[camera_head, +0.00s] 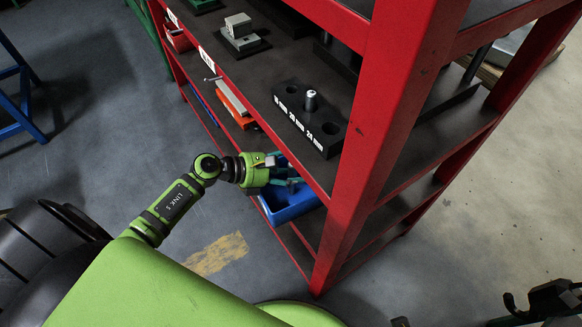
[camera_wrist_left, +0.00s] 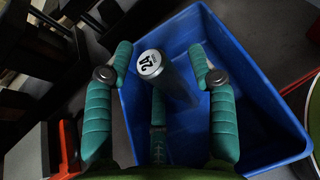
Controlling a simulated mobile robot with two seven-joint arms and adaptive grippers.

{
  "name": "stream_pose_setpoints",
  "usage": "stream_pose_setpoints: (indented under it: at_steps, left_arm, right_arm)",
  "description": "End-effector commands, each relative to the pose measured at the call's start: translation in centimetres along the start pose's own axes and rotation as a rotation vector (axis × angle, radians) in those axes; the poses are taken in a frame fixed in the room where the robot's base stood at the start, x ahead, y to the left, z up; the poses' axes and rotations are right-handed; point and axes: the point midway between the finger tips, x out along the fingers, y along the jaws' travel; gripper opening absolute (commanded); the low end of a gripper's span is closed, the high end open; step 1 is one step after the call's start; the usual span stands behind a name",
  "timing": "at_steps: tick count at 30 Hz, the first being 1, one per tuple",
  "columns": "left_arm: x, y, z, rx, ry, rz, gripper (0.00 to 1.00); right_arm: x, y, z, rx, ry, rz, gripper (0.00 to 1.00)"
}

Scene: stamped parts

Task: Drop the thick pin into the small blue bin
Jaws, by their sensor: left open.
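My left gripper (camera_head: 290,182) is open above the blue bin (camera_head: 288,211) at the shelf's front edge. In the left wrist view its teal fingers (camera_wrist_left: 160,85) are spread over the same bin (camera_wrist_left: 262,112). The thick pin (camera_wrist_left: 180,88), dark with a pale end marked 24, shows between the fingers, tilted, with clear gaps to the left and right ones. It lies within the bin's outline, but I cannot tell whether it rests on the bin's floor. In the head view the pin cannot be made out. My right gripper is not recognisable in either view.
A black block (camera_head: 318,132) with labelled holes sits on the red shelf unit (camera_head: 372,110), a pale-topped pin (camera_head: 311,100) standing in its middle hole. An orange-red tray (camera_head: 237,112) and a grey part on a dark base (camera_head: 240,33) stand further back. The floor at left is mostly open.

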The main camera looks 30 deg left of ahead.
Motion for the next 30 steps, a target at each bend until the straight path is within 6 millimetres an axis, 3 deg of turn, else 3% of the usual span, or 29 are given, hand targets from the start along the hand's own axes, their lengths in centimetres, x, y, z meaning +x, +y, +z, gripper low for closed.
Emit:
stream_pose_setpoints:
  at_steps: [3, 8, 21, 30]
  left_arm:
    - [-0.1, 0.0, 0.3, 0.000, -0.001, 0.000, 0.57]
    - [-0.5, 0.0, 1.1, -0.001, -0.001, 0.000, 0.57]
    - [-10.1, -0.1, 0.8, -0.001, 0.004, -0.001, 0.57]
    - [-12.4, 0.0, 0.9, 0.000, 0.000, -0.001, 0.57]
  right_arm:
    - [-0.1, 0.0, 0.1, 0.000, 0.000, 0.000, 0.00]
    - [1.6, 0.0, 2.2, -0.004, -0.030, 0.000, 0.00]
    - [2.6, -0.1, 2.5, -0.006, -0.021, -0.001, 0.00]
    - [2.7, 0.0, 2.6, -0.006, -0.019, 0.000, 0.00]
